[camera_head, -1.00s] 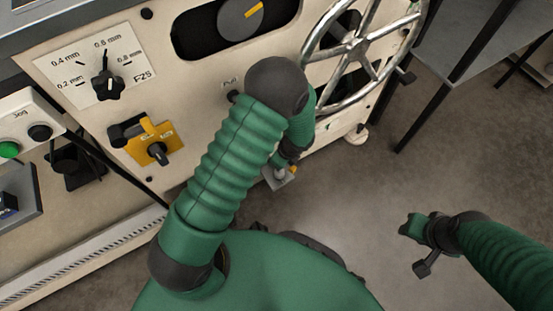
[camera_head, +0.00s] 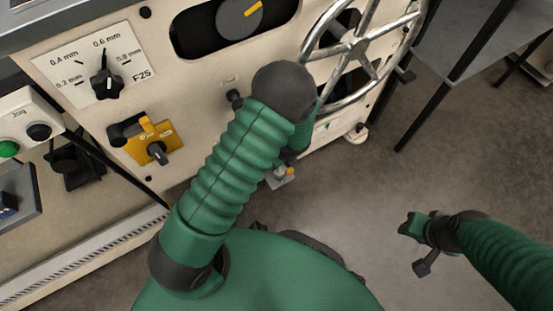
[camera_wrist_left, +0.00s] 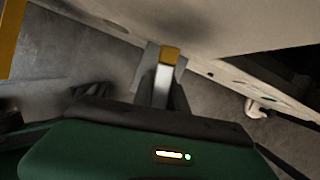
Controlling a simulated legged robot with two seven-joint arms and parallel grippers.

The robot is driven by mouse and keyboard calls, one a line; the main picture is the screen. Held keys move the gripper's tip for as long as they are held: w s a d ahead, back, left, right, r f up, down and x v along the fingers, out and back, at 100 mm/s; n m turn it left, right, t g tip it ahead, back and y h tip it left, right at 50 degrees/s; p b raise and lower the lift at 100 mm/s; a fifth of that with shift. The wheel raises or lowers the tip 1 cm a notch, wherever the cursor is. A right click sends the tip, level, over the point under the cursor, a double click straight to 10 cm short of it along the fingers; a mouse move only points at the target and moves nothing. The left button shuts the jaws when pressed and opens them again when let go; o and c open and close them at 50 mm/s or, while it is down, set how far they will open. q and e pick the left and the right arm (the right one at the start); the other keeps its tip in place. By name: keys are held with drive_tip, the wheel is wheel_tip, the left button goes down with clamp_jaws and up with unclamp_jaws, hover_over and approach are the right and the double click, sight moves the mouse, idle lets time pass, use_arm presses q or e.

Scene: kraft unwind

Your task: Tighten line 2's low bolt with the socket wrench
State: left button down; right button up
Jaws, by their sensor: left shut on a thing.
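My left arm reaches down in front of the cream machine panel in the head view. Its gripper (camera_head: 281,172) is low at the machine's bottom edge, mostly hidden behind my own forearm. In the left wrist view my left gripper (camera_wrist_left: 164,84) is shut on a silver bar with a yellow-orange end (camera_wrist_left: 170,55), which I take for the socket wrench. Its socket end is hidden. The low bolt cannot be made out in either view. My right gripper (camera_head: 417,246) hangs over the floor at the right, apart from the machine; its jaws are unclear.
A spoked metal handwheel (camera_head: 357,46) sits at the panel's upper right. A yellow rotary switch (camera_head: 157,150) and a thickness dial (camera_head: 105,84) are on the panel at the left. A grey table (camera_head: 462,40) with black legs stands at the right. The floor (camera_head: 370,195) between is clear.

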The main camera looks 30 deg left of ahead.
use_arm(q)
drive_tip(key=shift+w+f+m+t+b, duration=0.15)
drive_tip(key=shift+m+t+b, duration=0.15)
drive_tip(key=shift+m+b, duration=0.45)
drive_tip(key=shift+m, duration=0.35)
drive_tip(key=shift+d+f+m+h+b, duration=0.1)
drive_tip(key=shift+m+h+b, duration=0.2)
drive_tip(key=shift+m+b, duration=0.45)
drive_tip(key=shift+m+t, duration=0.25)
drive_tip(key=shift+t, duration=0.05)
drive_tip(key=shift+w+r, duration=0.1)
drive_tip(key=shift+r, duration=0.1)
